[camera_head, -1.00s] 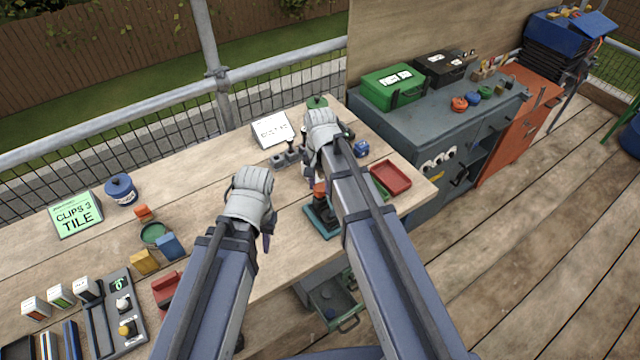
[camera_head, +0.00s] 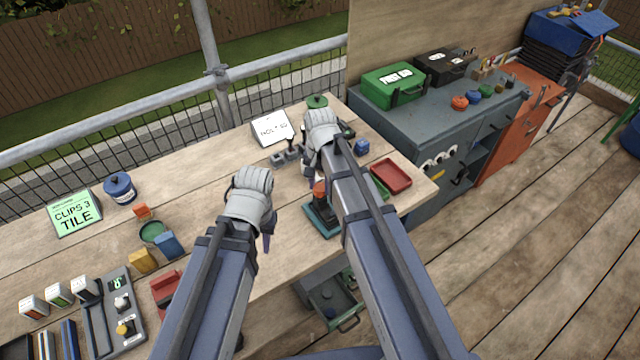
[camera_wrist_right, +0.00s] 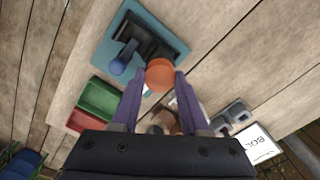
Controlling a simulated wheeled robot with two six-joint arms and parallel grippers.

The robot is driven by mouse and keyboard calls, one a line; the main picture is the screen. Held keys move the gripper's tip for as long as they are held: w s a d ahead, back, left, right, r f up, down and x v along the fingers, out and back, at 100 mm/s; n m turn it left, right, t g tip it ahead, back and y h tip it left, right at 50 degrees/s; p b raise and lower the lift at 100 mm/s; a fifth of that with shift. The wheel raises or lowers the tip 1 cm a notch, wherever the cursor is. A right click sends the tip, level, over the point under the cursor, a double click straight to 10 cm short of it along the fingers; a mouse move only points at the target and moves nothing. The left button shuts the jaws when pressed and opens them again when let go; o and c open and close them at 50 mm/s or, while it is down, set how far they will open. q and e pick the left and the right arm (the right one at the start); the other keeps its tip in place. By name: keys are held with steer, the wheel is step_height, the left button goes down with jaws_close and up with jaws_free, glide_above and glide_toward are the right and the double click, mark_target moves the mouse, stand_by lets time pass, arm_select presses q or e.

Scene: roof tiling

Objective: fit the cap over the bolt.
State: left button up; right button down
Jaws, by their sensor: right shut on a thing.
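An orange round cap (camera_wrist_right: 160,74) sits between the purple fingertips of my right gripper (camera_wrist_right: 161,80), which is shut on it. In the head view the orange cap (camera_head: 319,188) shows just above a black fixture on a teal base (camera_head: 318,222), left of my right forearm.
Red (camera_head: 391,176) and green trays lie right of the fixture. A white sign (camera_head: 272,129) and grey blocks (camera_head: 288,154) stand behind. A blue pot (camera_head: 119,188), coloured blocks and a green sign (camera_head: 75,213) are at left. Bare wood lies around my left gripper.

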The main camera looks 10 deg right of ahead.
steer(key=shift+f, duration=0.15)
stand_by(0.4)
steer(key=shift+c, duration=1.7)
jaws_free()
step_height(320, 180, up, 7)
steer(key=p, duration=0.7)
steer(key=s+a+n+b, duration=0.1)
steer(key=s+a+n, duration=0.2)
steer(key=s+n, duration=0.2)
steer(key=s+a+f+n+h, duration=0.1)
steer(key=s+a+n, duration=0.2)
steer(key=s, duration=0.8)
steer(key=n, duration=0.2)
steer(key=shift+f+n+b, duration=0.2)
steer(key=shift+n+b, duration=0.1)
steer(key=shift+b, duration=0.1)
